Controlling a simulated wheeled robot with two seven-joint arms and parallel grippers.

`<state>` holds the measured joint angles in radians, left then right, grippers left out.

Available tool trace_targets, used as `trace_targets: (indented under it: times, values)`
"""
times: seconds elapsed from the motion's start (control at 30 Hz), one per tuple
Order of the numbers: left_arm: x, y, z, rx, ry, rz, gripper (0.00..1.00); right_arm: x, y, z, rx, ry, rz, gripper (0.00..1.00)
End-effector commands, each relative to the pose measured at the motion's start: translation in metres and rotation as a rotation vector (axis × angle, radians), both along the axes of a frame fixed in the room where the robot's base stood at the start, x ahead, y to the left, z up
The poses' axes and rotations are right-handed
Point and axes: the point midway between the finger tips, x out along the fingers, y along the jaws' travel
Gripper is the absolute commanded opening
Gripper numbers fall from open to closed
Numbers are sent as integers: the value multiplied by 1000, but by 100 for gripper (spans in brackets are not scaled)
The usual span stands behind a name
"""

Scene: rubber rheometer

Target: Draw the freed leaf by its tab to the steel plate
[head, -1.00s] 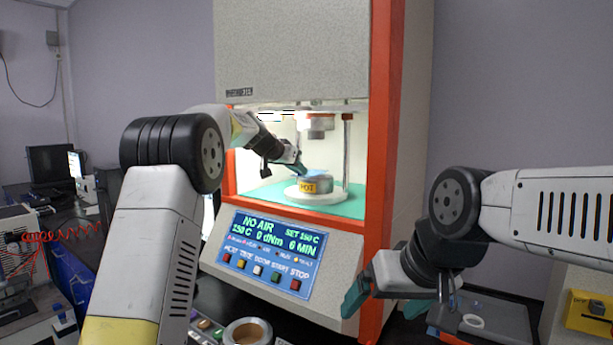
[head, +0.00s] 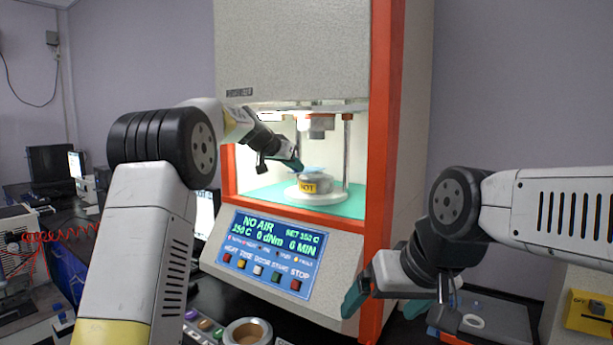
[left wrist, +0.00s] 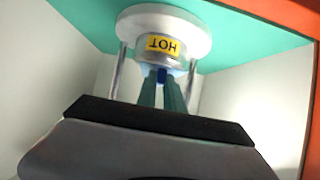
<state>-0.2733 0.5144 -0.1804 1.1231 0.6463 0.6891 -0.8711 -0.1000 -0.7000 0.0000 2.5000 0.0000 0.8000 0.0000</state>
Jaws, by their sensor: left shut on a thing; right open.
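The pale blue leaf (head: 315,169) is a thin sheet over the round lower die (head: 316,185), which carries a yellow HOT label, inside the machine. My left gripper (head: 299,165) reaches in from the left and is shut on the leaf's tab. In the left wrist view, the fingers (left wrist: 163,84) pinch a dark blue tab (left wrist: 162,75) beside the die, and a little pale blue leaf (left wrist: 147,70) shows. Whether the leaf touches the die is unclear. My right gripper (head: 392,306) is open and empty in front of the machine. I cannot surely identify the steel plate.
The chamber has a red frame (head: 384,160), steel columns (head: 347,150) and an upper die (head: 317,125) above the leaf. A control panel (head: 268,252) is below. A dark grey tray (head: 508,322) with a white ring is lower right. A tape-like roll (head: 247,332) lies at front.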

Motion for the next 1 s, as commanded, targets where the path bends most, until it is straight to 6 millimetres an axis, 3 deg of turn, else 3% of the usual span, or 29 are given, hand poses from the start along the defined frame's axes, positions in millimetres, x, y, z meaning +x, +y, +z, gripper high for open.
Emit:
trace_targets:
  times: [1.0]
  values:
    - [-50,36,0,0,0,-1,0,0,0,0,0,0,0,91]
